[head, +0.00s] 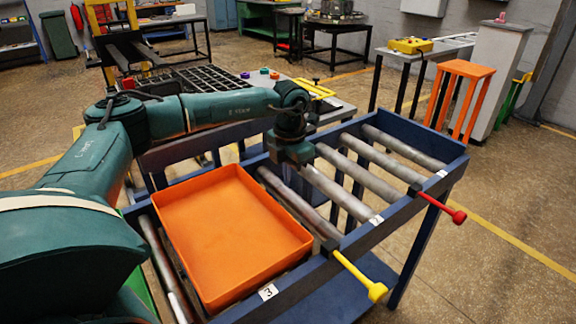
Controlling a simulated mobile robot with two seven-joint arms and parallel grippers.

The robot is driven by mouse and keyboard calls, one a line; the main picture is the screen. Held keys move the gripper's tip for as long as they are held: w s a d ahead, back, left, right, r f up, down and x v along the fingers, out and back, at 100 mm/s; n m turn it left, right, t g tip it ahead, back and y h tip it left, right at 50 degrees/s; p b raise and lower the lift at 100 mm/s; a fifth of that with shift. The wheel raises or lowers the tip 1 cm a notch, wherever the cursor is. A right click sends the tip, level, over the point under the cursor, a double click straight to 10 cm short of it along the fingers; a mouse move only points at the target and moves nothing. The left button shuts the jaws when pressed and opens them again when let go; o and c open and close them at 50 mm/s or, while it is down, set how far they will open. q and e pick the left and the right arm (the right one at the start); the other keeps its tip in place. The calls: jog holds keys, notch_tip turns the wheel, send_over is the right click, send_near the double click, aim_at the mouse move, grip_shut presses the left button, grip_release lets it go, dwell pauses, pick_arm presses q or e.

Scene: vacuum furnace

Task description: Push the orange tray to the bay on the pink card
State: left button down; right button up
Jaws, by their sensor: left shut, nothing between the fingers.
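The orange tray (225,235) is empty and lies on the rollers at the left part of the blue roller table (400,222), by the label with a 3. My left gripper (294,158) points down over the rollers, just beyond the tray's far right side; it looks shut and empty. I cannot tell whether its tips touch the rollers. It appears apart from the tray. My right gripper is not in view.
The label 3 (268,292) and two other white labels (376,219) (441,173) mark the table's front rail. A yellow-handled lever (375,291) and a red-handled lever (457,215) stick out in front. The rollers (355,175) right of the tray are bare. An orange stool (466,72) stands behind.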

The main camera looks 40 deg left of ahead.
pick_arm(q)
notch_tip(320, 180, down, 5)
jog(key=shift+s+f, duration=0.1)
jog(key=shift+f, duration=0.05)
jog(key=s, duration=0.1)
jog(key=s+a+p, duration=0.1)
jog(key=s, duration=0.1)
jog(key=shift+s+p, duration=0.3)
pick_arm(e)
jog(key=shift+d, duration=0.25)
